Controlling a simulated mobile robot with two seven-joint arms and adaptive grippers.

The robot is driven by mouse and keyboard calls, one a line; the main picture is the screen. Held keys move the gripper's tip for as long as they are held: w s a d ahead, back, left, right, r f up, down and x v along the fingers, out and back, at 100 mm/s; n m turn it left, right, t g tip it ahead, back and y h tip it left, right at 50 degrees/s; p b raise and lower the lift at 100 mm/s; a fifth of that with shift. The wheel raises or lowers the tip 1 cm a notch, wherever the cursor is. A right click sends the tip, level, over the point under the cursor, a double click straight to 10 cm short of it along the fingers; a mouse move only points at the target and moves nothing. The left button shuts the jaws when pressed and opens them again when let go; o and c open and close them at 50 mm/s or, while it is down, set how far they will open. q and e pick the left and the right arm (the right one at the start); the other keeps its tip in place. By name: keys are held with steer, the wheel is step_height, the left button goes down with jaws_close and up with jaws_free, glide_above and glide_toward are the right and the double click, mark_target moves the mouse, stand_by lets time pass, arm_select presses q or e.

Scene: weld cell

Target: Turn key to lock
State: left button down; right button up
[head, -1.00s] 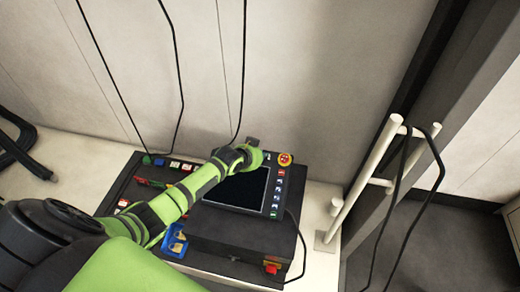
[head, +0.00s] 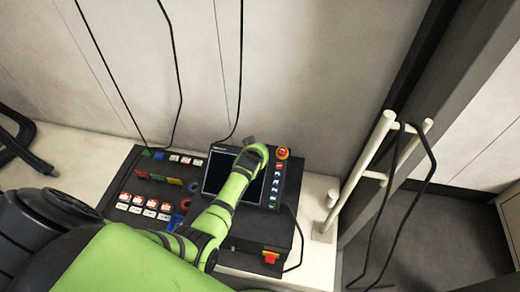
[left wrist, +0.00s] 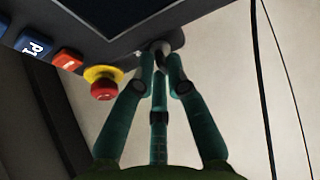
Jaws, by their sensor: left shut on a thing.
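The teach pendant (head: 212,176), a dark panel with a black screen, lies on the black control box. In the left wrist view the pendant's edge (left wrist: 130,40) runs across the top. My left gripper (left wrist: 161,60) is shut at that edge, its teal fingers closed around a small grey key (left wrist: 158,46). The fingers cover most of the key, so its angle is hard to tell. In the head view my green left arm reaches over the pendant and hides the fingers and key. My right gripper is out of view.
A red emergency stop on a yellow ring (head: 282,153) sits near my left wrist; it also shows in the left wrist view (left wrist: 103,86). A button panel (head: 140,190) lies left of the pendant. Cables hang by the wall, and a white post rack (head: 365,170) stands right.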

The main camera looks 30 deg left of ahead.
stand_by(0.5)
arm_select(q)
steer(key=c, duration=1.2)
jaws_free()
steer(key=shift+c, duration=0.2)
steer(key=v, duration=1.2)
steer(key=shift+d, duration=0.1)
